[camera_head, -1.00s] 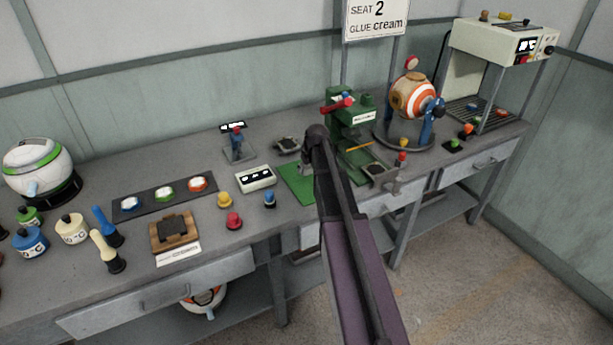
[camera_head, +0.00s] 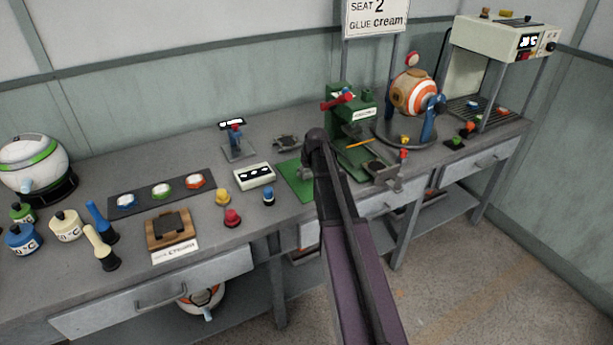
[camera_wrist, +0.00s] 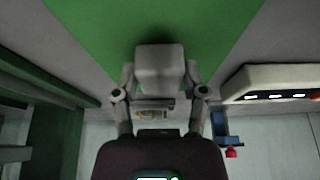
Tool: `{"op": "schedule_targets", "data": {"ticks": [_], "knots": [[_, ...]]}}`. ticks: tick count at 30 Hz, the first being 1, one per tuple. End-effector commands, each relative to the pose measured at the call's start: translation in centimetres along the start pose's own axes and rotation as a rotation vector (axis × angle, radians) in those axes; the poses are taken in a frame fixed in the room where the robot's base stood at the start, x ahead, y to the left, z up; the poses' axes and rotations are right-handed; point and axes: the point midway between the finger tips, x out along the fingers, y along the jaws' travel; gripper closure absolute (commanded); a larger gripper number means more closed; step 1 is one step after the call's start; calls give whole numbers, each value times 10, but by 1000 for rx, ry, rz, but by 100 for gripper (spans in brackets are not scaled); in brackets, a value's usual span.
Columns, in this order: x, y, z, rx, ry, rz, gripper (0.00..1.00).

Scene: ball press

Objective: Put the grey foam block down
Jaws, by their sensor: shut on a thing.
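The grey foam block (camera_wrist: 160,68) is between the two fingers of my gripper (camera_wrist: 159,77) in the wrist view. The gripper is shut on it. Both are over the green mat (camera_wrist: 105,18), and I cannot tell whether the block touches it. In the head view the green mat (camera_head: 292,178) lies on the bench, partly behind my arm. My arm's end largely hides the gripper there, and the block cannot be made out.
A white box with a dark display (camera_head: 254,177) stands left of the mat. A green press (camera_head: 350,120) stands to its right. Yellow (camera_head: 222,197), red (camera_head: 232,217) and blue (camera_head: 268,196) knobs stand near the front edge. A grey plate (camera_head: 286,142) lies behind.

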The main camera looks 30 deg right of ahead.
Motion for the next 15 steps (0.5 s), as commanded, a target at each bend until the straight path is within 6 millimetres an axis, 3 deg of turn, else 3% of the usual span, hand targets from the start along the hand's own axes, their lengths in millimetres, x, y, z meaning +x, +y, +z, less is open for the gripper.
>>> {"op": "schedule_targets", "data": {"ticks": [15], "knots": [[5, 0, 2, 0, 0, 0, 74]]}}
